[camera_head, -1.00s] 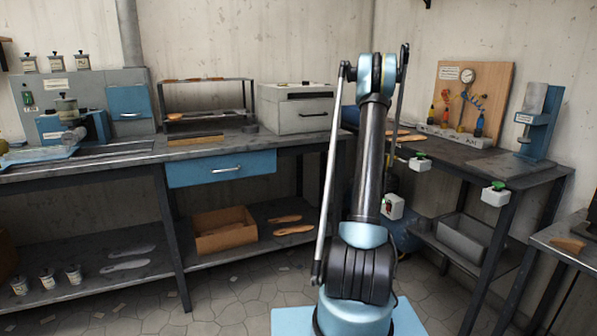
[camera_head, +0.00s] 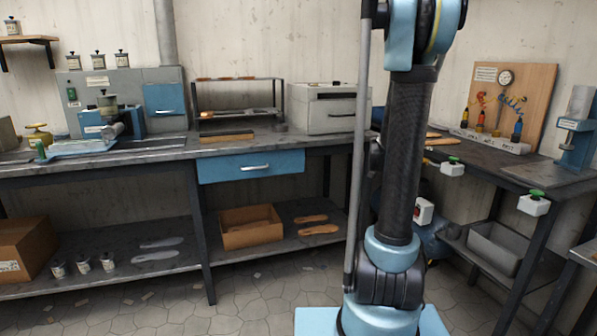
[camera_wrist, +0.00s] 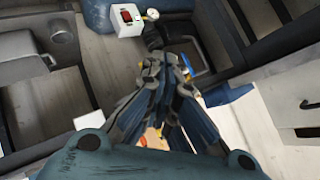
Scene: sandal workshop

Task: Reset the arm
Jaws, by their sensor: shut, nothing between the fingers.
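My arm stands upright right of centre in the head view, on its pale blue base. Its top runs out of the frame there, and my gripper is outside that view. In the wrist view my gripper (camera_wrist: 168,65) is in the middle, its dark and blue fingers drawn together and nothing held between them. The fingers hide part of the scene behind them.
A long workbench (camera_head: 325,147) with a blue drawer (camera_head: 250,167) runs behind my arm. A side bench (camera_head: 510,172) with a tool board (camera_head: 540,90) stands at the right. A white switch box (camera_wrist: 124,17) shows beyond my gripper. Floor (camera_head: 265,285) is open at centre left.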

